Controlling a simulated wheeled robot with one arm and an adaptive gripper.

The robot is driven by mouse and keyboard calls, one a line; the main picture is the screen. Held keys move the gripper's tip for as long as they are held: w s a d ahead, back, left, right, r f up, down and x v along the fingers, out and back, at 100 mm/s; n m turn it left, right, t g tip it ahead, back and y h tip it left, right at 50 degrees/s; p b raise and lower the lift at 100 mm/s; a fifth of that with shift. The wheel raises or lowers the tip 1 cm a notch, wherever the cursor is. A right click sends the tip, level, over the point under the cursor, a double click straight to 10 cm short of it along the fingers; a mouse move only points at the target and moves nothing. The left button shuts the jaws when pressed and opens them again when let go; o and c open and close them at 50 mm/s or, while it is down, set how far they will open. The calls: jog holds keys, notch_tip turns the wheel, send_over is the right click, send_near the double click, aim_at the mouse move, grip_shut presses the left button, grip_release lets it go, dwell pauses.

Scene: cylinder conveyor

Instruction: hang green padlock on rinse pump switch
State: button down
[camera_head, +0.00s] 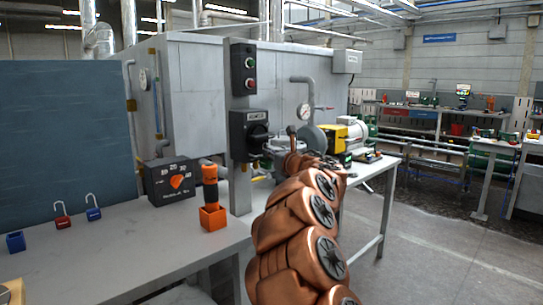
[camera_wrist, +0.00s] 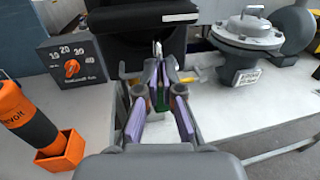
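The rinse pump switch (camera_head: 250,134) is a dark box with a black rotary knob, fixed to a grey post below a box with green and red buttons. In the wrist view its dark housing (camera_wrist: 143,18) fills the top middle. My gripper (camera_wrist: 160,80) has purple pads closed around a green padlock (camera_wrist: 160,99), mostly hidden between the fingers. A thin silver shackle points up toward the switch housing; I cannot tell whether it touches or passes through anything. In the head view my gripper (camera_head: 279,147) is just right of the switch, and the padlock is not clearly visible.
A red padlock (camera_head: 62,216) and a blue padlock (camera_head: 93,208) stand on the left bench near a blue cup (camera_head: 15,241). A dial box (camera_head: 169,182) and an orange-handled tool in an orange holder (camera_head: 212,216) stand close by. A grey pump housing (camera_wrist: 248,32) is right of my gripper.

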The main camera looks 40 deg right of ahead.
aim_at(269, 163)
jog(key=shift+w+a+r, duration=0.25)
jog(key=shift+a+r, duration=0.1)
jog(key=shift+r, duration=0.05)
jog(key=shift+f+b, duration=0.25)
jog(key=shift+b, duration=0.05)
jog(key=shift+f+b, duration=1.2)
jog(key=shift+f, duration=0.5)
jog(key=shift+w+f, duration=0.7)
jog(key=shift+w, duration=0.25)
jog(key=c, duration=1.2)
grip_release()
jog(key=shift+s+d+r, duration=0.3)
jog(key=shift+s+r, duration=0.4)
jog(key=shift+s, duration=0.1)
jog(key=shift+c, duration=0.2)
jog(key=shift+s, duration=0.1)
jog(key=v, duration=1.2)
